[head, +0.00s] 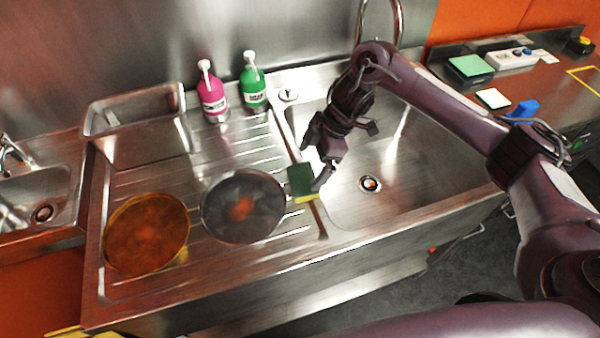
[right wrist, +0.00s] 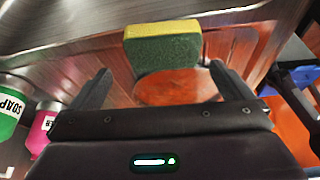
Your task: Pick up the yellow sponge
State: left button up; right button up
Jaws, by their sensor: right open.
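The sponge (head: 300,180) has a green scouring face and a yellow layer. It stands on edge near the rim between the drainboard and the sink basin, beside the dark pan. My right gripper (head: 314,165) is just above and to the right of it, open and empty. In the right wrist view, the sponge (right wrist: 163,50) lies beyond the open fingertips (right wrist: 159,69), roughly centred between them, its yellow layer uppermost in the picture. I cannot tell the exact gap between fingers and sponge. My left gripper is not in view.
A dark pan (head: 243,207) and a copper-coloured pan (head: 147,234) lie on the drainboard (head: 235,150). Pink (head: 212,95) and green (head: 253,85) soap bottles and a metal tray (head: 137,130) stand behind. The sink basin (head: 415,165) is empty, with a tall tap (head: 398,25) behind.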

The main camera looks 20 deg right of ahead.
aim_at(303, 178)
jog(key=f, duration=0.1)
jog(key=a, duration=0.1)
jog(key=f+p, duration=0.1)
jog(key=shift+s+a+f, duration=0.15)
jog(key=shift+s+f, duration=0.2)
jog(key=x, duration=0.2)
jog(key=shift+w+f+p, duration=0.15)
jog(key=shift+f+p, duration=0.1)
jog(key=shift+p, duration=0.1)
jog(key=shift+a+f, duration=0.2)
jog(key=shift+f, duration=0.2)
jog(key=c, duration=0.8)
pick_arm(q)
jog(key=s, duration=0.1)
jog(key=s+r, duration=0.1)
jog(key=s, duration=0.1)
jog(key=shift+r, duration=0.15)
